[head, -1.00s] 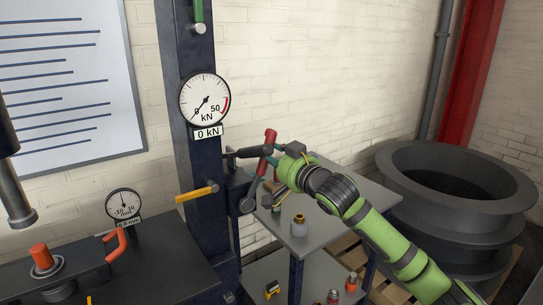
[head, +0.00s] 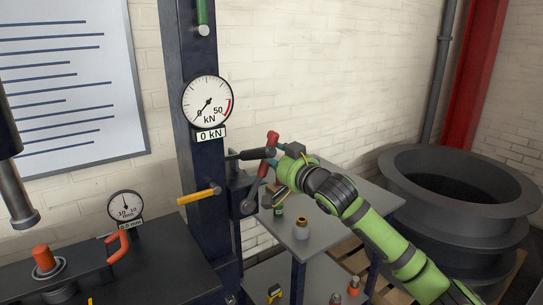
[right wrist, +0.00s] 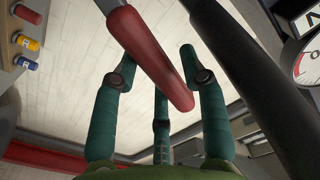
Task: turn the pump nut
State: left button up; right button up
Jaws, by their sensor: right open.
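The pump (head: 243,192) is mounted on the dark press column, with a black lever arm (head: 255,154) and a red handle (head: 270,146). I cannot make out a separate nut on it with certainty. My right gripper (head: 271,165) is at the red handle, coming from the right. In the right wrist view, its three teal fingers (right wrist: 160,85) are spread open, with the red handle (right wrist: 150,60) running between them. I cannot tell whether they touch it. The black lever (right wrist: 250,90) passes close on the right. My left gripper is not in view.
A dial gauge (head: 208,102) reading 0 kN is on the column (head: 201,165) above the pump. A yellow lever (head: 199,196) sticks out left. A grey shelf table (head: 338,222) with small bottles stands below my right arm. Big dark rings (head: 455,200) are stacked at right.

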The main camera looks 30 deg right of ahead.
jog(key=shift+d+f+b, duration=0.15)
jog(key=shift+f+b, duration=0.1)
jog(key=shift+b, duration=0.15)
jog(key=d+m+b, duration=0.1)
jog(key=d+f+m+b, duration=0.1)
jog(key=d+m+b, duration=0.1)
jog(key=shift+w+d+f+m+b, duration=0.15)
jog(key=shift+d+f+m+b, duration=0.15)
jog(key=shift+f+b, duration=0.05)
jog(key=d+f+m+b, duration=0.3)
jog(key=b, duration=0.1)
jog(key=shift+w+f+b, duration=0.15)
jog(key=shift+f+b, duration=0.05)
jog(key=shift+b, duration=0.1)
